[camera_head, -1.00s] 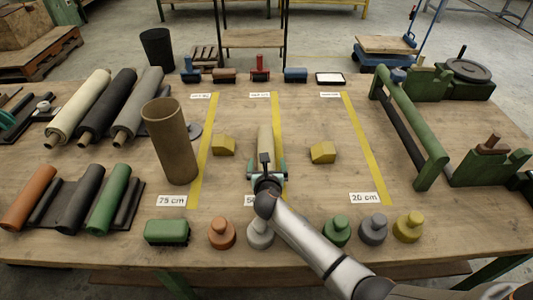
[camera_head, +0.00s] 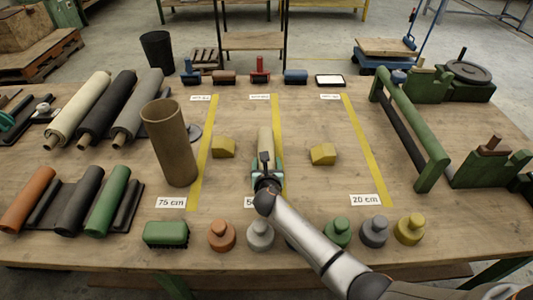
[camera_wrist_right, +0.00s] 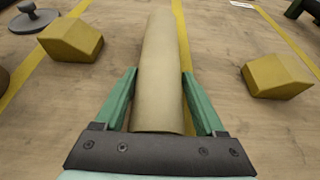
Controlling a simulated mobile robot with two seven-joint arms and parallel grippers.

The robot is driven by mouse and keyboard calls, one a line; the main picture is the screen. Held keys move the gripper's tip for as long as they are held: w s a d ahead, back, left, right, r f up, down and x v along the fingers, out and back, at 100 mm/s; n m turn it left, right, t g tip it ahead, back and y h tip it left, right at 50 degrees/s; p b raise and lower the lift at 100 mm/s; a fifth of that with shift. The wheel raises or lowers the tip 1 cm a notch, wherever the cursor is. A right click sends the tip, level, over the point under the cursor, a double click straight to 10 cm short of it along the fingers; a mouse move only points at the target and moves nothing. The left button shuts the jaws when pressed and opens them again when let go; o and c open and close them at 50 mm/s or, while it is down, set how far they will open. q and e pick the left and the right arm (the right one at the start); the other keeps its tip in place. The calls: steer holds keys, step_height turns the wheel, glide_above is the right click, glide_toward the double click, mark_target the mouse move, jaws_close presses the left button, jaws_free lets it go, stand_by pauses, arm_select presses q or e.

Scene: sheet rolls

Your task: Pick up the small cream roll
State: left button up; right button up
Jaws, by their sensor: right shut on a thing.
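The small cream roll (camera_head: 265,140) lies on the wooden table near the middle yellow line, its long side pointing away from me. In the right wrist view the roll (camera_wrist_right: 160,75) runs between the two green fingers of my right gripper (camera_wrist_right: 161,103). My right gripper (camera_head: 266,170) is shut on the near part of the roll. Its arm comes in from the lower right and hides the roll's near end in the head view. My left gripper is not in view.
Yellow wedge blocks stand left (camera_head: 223,147) and right (camera_head: 322,153) of the roll. A brown tube (camera_head: 170,142) stands upright further left. Several coloured knobbed weights line the front, including a grey one (camera_head: 260,234). A green frame (camera_head: 411,130) stands at the right.

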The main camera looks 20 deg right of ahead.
jaws_close()
steer(key=shift+r, duration=0.1)
steer(key=shift+r, duration=0.1)
